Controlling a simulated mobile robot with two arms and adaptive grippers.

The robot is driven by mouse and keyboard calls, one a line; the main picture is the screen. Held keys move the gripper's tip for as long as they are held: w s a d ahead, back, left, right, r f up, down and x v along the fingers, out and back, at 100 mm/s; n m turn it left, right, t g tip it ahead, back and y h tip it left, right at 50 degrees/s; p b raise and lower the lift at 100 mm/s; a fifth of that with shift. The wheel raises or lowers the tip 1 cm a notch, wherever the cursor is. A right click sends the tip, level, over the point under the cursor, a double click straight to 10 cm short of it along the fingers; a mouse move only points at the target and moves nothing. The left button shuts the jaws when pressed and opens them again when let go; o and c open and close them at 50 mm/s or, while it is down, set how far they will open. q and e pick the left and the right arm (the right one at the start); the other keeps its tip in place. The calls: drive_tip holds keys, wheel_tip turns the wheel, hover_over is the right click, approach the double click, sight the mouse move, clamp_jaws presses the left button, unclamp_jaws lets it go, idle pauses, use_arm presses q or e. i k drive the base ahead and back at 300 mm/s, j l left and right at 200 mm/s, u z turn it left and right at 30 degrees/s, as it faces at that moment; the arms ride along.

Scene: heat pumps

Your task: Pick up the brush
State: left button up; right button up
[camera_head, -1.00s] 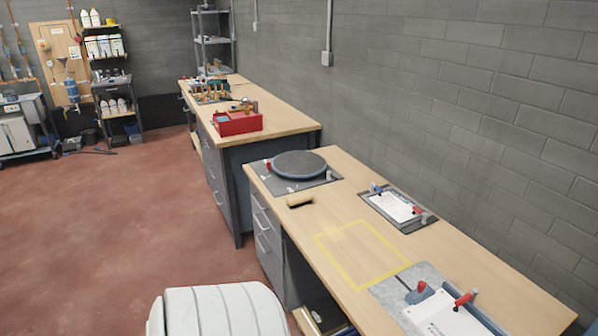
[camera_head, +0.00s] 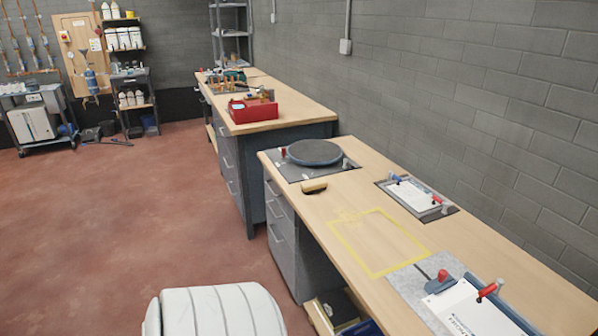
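A small brush (camera_head: 314,187) with a pale yellowish body and a dark part lies on the near wooden workbench (camera_head: 345,196). It sits close to the bench's left edge, just in front of the dark mat with the round turntable (camera_head: 314,152). Neither of my grippers shows in the head view, so nothing is seen touching the brush.
A yellow taped rectangle (camera_head: 341,243) marks the bench in front of the brush. A clipboard-like tray (camera_head: 416,196) and a grey mat with red-handled clamps (camera_head: 442,274) lie further right. A red toolbox (camera_head: 253,111) stands on the farther bench. The reddish floor at left is open.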

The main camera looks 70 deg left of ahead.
sight(308, 188)
drive_tip(key=j+u, duration=0.15)
drive_tip(key=u, duration=1.7)
